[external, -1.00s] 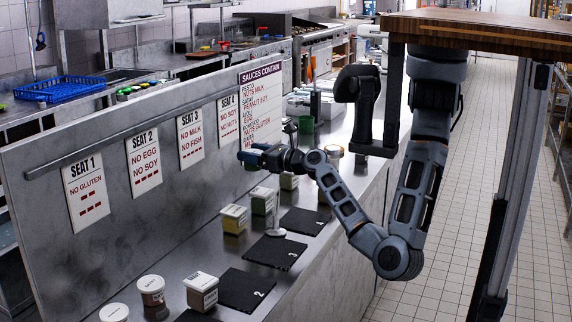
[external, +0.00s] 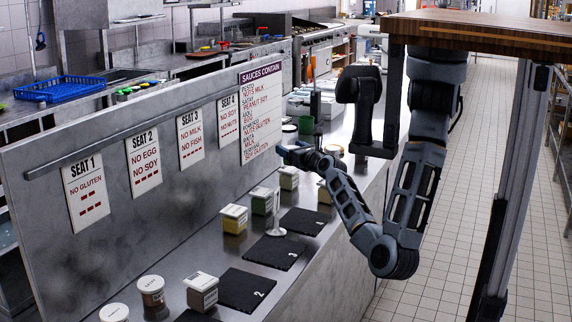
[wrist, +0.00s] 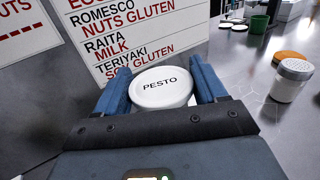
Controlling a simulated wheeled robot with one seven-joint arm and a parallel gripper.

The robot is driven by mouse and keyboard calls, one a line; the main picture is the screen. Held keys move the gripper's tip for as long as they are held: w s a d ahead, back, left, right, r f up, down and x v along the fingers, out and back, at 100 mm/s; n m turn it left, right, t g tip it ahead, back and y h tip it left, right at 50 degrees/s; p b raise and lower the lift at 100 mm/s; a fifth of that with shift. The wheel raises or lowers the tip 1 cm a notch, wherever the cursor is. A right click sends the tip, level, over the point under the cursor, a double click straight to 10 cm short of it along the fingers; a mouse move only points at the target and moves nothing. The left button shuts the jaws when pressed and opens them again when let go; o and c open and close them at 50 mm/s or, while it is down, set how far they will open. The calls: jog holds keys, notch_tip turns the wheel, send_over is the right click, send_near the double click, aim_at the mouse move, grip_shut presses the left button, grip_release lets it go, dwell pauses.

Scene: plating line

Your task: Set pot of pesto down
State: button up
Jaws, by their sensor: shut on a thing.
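The pot of pesto (wrist: 161,86) has a white lid marked PESTO. In the wrist view it sits between the two blue fingers of my gripper (wrist: 163,84), which is shut on it. The lid faces the camera and the pot looks upright; its lower part is hidden. In the external view my gripper (external: 287,153) is over the far part of the steel counter, near the sauce sign. The held pot is hard to make out there, and I cannot tell whether its base touches the counter.
Several labelled pots, such as a green one (external: 262,201) and a yellow one (external: 234,219), stand along the counter beside numbered black mats (external: 245,289). The sauces sign (wrist: 135,32) is on the upright panel close by. A white-lidded shaker (wrist: 292,80) stands at right.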

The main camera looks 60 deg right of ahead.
jog(key=s+d+f+b, duration=0.1)
jog(key=s+d+f, duration=0.25)
jog(key=d, duration=0.55)
jog(key=s+d+f+b, duration=0.25)
jog(key=s+d, duration=0.25)
jog(key=d, duration=0.5)
jog(key=s+d+r+n+t+y+b, duration=0.2)
jog(key=s+d+r+n+y, duration=0.2)
jog(key=s+d+r+y, duration=0.1)
jog(key=shift+y, duration=0.3)
jog(key=w+a+f, duration=0.2)
jog(key=w, duration=0.1)
jog(key=w+a+f, duration=0.2)
jog(key=w, duration=0.1)
jog(key=w+a+f, duration=0.2)
jog(key=w+f, duration=0.1)
jog(key=shift+w+a, duration=0.15)
jog(key=shift+a, duration=0.05)
jog(key=shift+w+f+b, duration=0.1)
jog(key=shift+f+b, duration=0.45)
jog(key=shift+f, duration=1.45)
jog(key=shift+a+f, duration=0.1)
jog(key=o, duration=1.1)
